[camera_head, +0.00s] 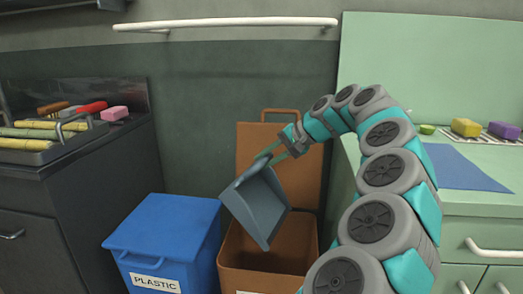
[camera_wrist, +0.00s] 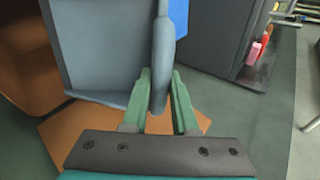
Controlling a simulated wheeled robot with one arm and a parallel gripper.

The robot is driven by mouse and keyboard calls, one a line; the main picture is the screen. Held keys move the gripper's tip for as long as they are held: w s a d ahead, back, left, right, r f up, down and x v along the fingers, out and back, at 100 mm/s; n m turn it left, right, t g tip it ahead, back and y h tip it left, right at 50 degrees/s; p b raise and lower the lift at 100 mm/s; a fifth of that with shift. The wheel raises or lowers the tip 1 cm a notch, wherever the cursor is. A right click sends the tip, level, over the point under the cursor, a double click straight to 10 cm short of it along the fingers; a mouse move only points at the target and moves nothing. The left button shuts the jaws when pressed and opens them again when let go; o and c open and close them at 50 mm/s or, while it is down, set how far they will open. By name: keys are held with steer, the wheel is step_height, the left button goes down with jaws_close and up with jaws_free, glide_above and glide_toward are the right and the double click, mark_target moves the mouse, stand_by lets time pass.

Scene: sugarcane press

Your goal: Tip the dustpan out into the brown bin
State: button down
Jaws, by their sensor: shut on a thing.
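The grey-blue dustpan (camera_head: 259,205) hangs tilted above the open brown bin (camera_head: 268,262) in the head view, its pan pointing down toward the opening. The bin's lid (camera_head: 250,141) stands raised behind it. My gripper (camera_head: 278,154) is shut on the dustpan's handle. In the wrist view the green fingers (camera_wrist: 159,102) close on the grey handle, and the dustpan (camera_wrist: 103,45) fills the upper left. The inside of the pan and any contents are not clear. The bottom of the bin is hidden.
A blue bin (camera_head: 170,232) labelled PLASTIC, its lid shut, stands left of the brown bin. A dark counter (camera_head: 95,165) with a tray of canes is at the left. A green counter (camera_head: 470,205) is at the right. A white rail (camera_head: 225,23) runs along the wall.

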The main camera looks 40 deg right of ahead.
steer(key=w+g+h+p, duration=0.1)
steer(key=g, duration=0.1)
steer(key=w+a+f+g+h+p, duration=0.1)
steer(key=w+p, duration=0.1)
steer(key=w+a+f+g+p, duration=0.1)
steer(key=g, duration=0.1)
steer(key=shift+w+f+g+h+p, duration=0.2)
steer(key=shift+w+g+h+p, duration=0.1)
steer(key=shift+h+p, duration=0.1)
steer(key=shift+w+a+f+g+h, duration=0.25)
steer(key=shift+w+f+g+h, duration=0.15)
steer(key=shift+f+g, duration=0.3)
steer(key=shift+w+a+f+g+h, duration=0.2)
steer(key=shift+w+f+g+h, duration=0.15)
steer(key=shift+f+g, duration=0.35)
steer(key=shift+r, duration=0.1)
